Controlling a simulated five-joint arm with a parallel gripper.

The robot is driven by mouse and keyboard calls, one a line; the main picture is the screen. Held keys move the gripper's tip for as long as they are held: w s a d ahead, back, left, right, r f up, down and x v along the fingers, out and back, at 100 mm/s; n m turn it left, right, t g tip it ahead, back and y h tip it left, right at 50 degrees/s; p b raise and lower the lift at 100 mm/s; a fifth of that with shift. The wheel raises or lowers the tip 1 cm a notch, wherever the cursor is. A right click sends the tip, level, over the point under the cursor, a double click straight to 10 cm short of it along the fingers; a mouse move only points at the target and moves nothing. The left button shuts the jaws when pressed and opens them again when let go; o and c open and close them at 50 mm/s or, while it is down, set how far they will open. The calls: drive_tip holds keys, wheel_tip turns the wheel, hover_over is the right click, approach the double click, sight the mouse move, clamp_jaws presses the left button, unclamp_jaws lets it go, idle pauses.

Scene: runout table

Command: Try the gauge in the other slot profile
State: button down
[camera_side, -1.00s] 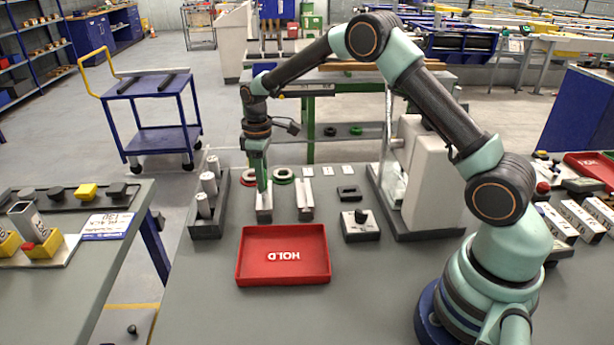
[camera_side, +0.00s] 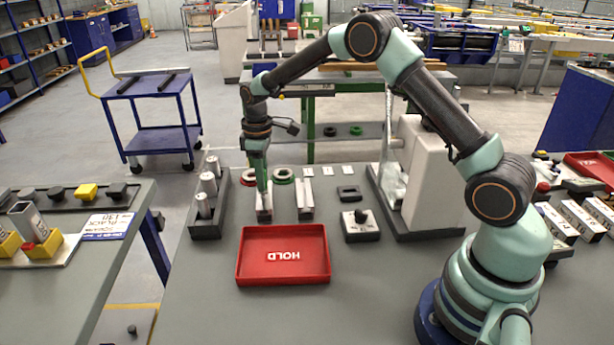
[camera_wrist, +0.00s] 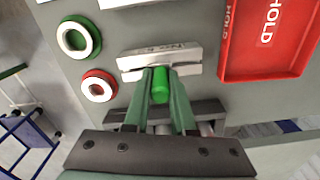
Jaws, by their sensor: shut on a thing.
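My gripper (camera_side: 262,188) is shut on the gauge, whose green rounded end (camera_wrist: 160,85) shows between the fingers in the wrist view. The gripper points down at the left slot profile (camera_side: 265,215), a short silver block on the bench. In the wrist view this profile (camera_wrist: 160,57) lies right at the fingertips. I cannot tell whether the gauge's tip is inside its slot. The right slot profile (camera_side: 305,209) stands apart on the bench, with nothing over it.
The red HOLD tray (camera_side: 242,272) lies in front. A red ring (camera_wrist: 98,86) and a green ring (camera_wrist: 78,38) lie behind. A rack with silver cylinders (camera_side: 207,230) stands left. A dark block with a knob (camera_side: 361,232) sits right.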

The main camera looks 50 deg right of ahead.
drive_tip(key=shift+s+f, duration=0.1)
drive_tip(key=shift+r, duration=2.6)
